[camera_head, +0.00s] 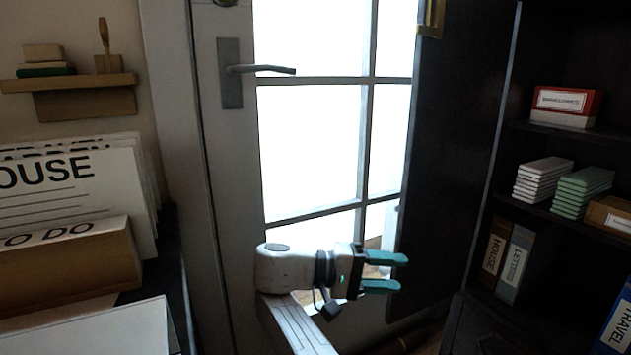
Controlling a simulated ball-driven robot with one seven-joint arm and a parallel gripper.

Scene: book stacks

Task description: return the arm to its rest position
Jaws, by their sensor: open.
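My gripper (402,273) is in the lower middle of the head view, at the end of my white arm. Its two teal fingers point to the right, one above the other, with a clear gap between them. It is open and nothing is between the fingers. It appears in front of the lower part of a glazed door (310,150). The lower arm runs down out of the frame, so the rest of the arm is hidden.
A lever handle (262,70) is on the door. A dark shelf unit (520,135) with books and stacks stands at right. At left, a desk holds a cardboard TO DO box (65,275) with papers. A small wall shelf (70,83) is above.

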